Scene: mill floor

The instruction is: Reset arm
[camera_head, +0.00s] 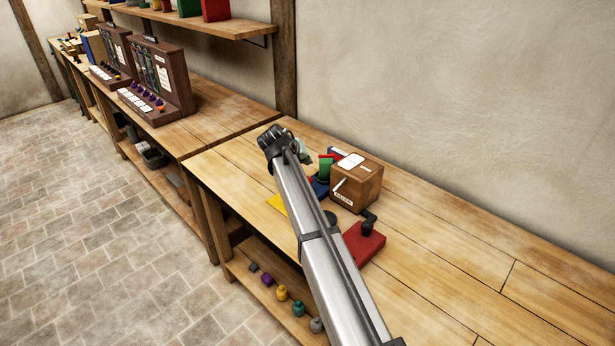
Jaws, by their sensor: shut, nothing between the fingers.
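My arm reaches from the bottom edge up over the near wooden bench. Its dark wrist joint is at the top end. My gripper (304,153) shows only in part, small and greyish, just right of that joint. It is shut with nothing in it. It is above the bench, close to the back left of a brown wooden box (357,184), and I cannot tell whether it touches anything.
The bench's (455,255) right part is clear. Dark wooden racks (163,75) stand on the far bench. A wall shelf (205,27) is above.

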